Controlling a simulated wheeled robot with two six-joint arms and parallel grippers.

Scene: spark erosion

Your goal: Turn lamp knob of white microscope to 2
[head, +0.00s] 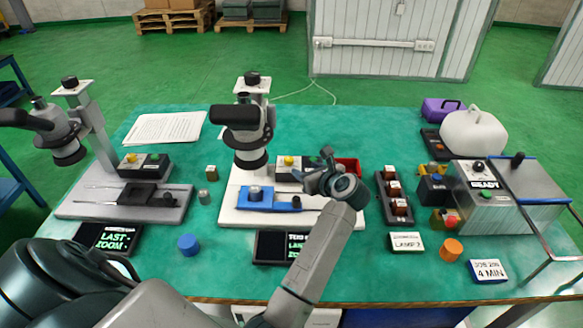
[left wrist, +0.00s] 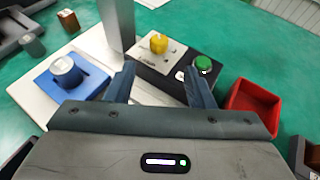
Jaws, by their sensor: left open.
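The white microscope (head: 249,125) stands mid-table on a white base (head: 232,215). Its control box holds a yellow knob (head: 289,160), also seen in the left wrist view (left wrist: 158,43), and a green button (left wrist: 203,64). Marks are printed around the knob, too small to read, so its setting cannot be told. My left gripper (head: 322,170) is over the right part of the base and partly hides the box. In the left wrist view its fingers (left wrist: 163,84) are apart and empty, with the knob beyond them, untouched. My right gripper is not in view.
A blue stage (head: 268,201) with a metal cylinder lies on the base. A red bin (left wrist: 252,102) is right of the box. A grey microscope (head: 90,130) stands left. A card reading LAMP 2 (head: 406,242) and a rack of brown blocks (head: 394,196) are at right.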

